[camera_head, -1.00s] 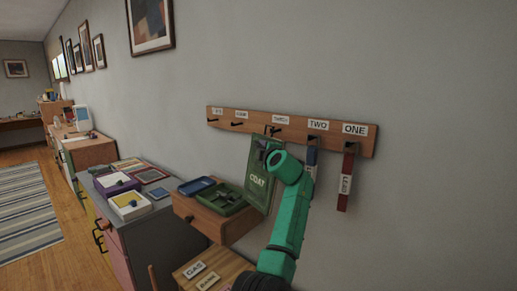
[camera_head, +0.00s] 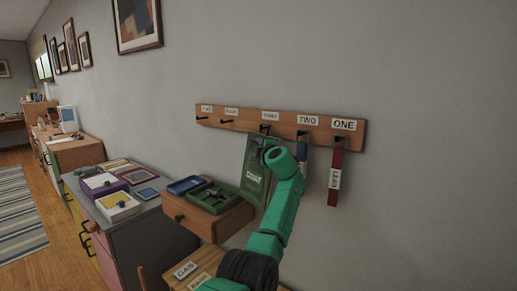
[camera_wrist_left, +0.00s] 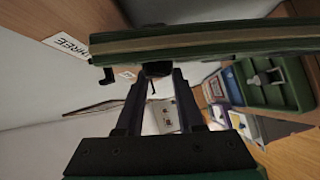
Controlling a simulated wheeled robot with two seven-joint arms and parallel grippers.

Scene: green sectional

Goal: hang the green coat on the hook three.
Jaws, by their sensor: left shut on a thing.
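The green coat (camera_head: 256,181) is a flat panel with white COAT lettering. It hangs upright, slightly tilted, below the THREE label (camera_head: 270,115) in the head view. In the wrist view the coat (camera_wrist_left: 215,40) is a green slab seen edge-on. My left gripper (camera_head: 264,143) is shut on the coat near its top edge; in the wrist view its fingers (camera_wrist_left: 156,72) meet at the slab. Hook three (camera_head: 264,129) is just above the coat's top; a dark hook (camera_wrist_left: 107,76) shows beside the slab. I cannot tell whether they touch. My right gripper is not in view.
A blue item (camera_head: 301,155) hangs under TWO, close beside my arm, and a red tag (camera_head: 335,176) under ONE. The two hooks at the left of the wooden rack (camera_head: 216,118) are empty. A drawer unit with a green tray (camera_head: 213,197) stands below left.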

